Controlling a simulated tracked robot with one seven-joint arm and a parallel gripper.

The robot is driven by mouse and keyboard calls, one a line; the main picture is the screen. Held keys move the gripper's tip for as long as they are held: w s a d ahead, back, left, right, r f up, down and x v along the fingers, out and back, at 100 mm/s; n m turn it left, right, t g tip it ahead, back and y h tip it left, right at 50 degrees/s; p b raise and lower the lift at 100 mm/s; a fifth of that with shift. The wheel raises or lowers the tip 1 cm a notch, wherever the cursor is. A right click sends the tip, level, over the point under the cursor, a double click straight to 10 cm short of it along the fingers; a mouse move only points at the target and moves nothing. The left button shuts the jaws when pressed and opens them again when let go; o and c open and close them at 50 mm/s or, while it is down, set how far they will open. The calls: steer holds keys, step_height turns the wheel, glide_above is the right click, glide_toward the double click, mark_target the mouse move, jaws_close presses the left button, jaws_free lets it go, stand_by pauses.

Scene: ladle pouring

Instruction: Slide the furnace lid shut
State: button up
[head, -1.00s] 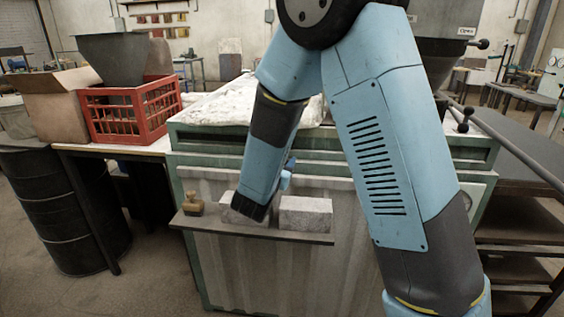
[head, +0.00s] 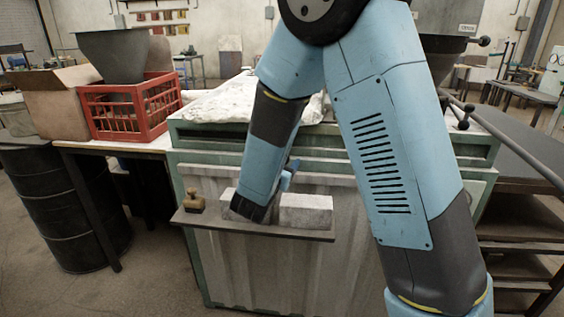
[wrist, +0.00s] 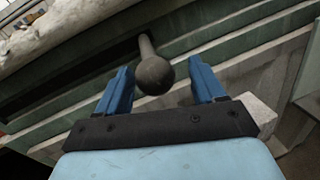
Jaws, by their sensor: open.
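The furnace (head: 195,262) is a pale corrugated box with a green frame, and the layered green top edge (head: 330,160) runs across its front. In the wrist view a dark round-ended handle (wrist: 153,72) sticks out from the green layered front (wrist: 235,40). My gripper (wrist: 161,66) is open, one blue finger on each side of the handle's ball end. I cannot tell whether either finger touches it. In the head view my forearm hides the handle and most of my gripper (head: 289,176); a bit of blue finger shows. I cannot tell how far the lid is open.
A front shelf (head: 270,230) holds pale blocks (head: 306,211) and a small brown stamp-like object (head: 194,201), close below my gripper. A rumpled white sheet (head: 215,102) lies on top. A red crate (head: 130,110) stands left; a dark table (head: 520,150) with a rail stands right.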

steer(key=v, duration=1.3)
steer(key=shift+f, duration=0.1)
steer(key=s+d+r+m+g+h, duration=0.1)
steer(key=s+d+r+m+g, duration=0.15)
steer(key=d+m+g, duration=0.4)
steer(key=s+d+r+m+g+h, duration=0.1)
steer(key=s+d+r+m+g, duration=0.2)
steer(key=d, duration=0.6)
steer(key=s+d+r+m+g+h, duration=0.1)
steer(key=s+d+m+g, duration=0.2)
steer(key=d+m, duration=0.35)
steer(key=s+d+r+m+t+y, duration=0.1)
steer(key=s+r+m+y, duration=0.6)
steer(key=s+m+y, duration=0.3)
steer(key=shift+d+m, duration=0.35)
steer(key=shift+m, duration=1.25)
steer(key=shift+f+t, duration=0.1)
steer(key=shift+t, duration=0.15)
steer(key=shift+c, duration=0.4)
